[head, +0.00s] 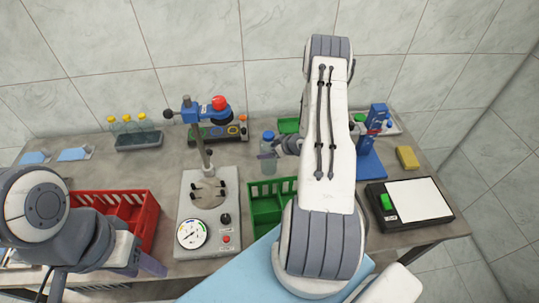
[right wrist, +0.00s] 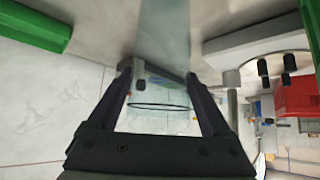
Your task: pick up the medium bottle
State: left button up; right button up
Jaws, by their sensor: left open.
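A clear bottle with a blue cap (head: 268,137) stands upright near the middle of the table; I cannot tell whether its base touches the table. My right gripper (head: 268,154) is at its upper part, just below the cap. In the right wrist view, the fingers of my right gripper (right wrist: 160,78) lie on both sides of a clear, see-through body (right wrist: 160,118). I cannot tell whether they press on it. My right arm covers much of the table's right half. My left gripper (head: 146,264) is open and empty at the front left, by the red crate.
A red crate (head: 148,215) is at the left, beside a grey gauge machine (head: 208,245). A green crate (head: 262,215) stands in front of the bottle. Yellow-capped bottles (head: 127,124) stand back left. A blue stand (head: 372,165) and black device (head: 410,220) are at the right.

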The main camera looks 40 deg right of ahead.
grip_shut()
jog(key=shift+r, duration=0.1)
jog(key=shift+r, duration=0.1)
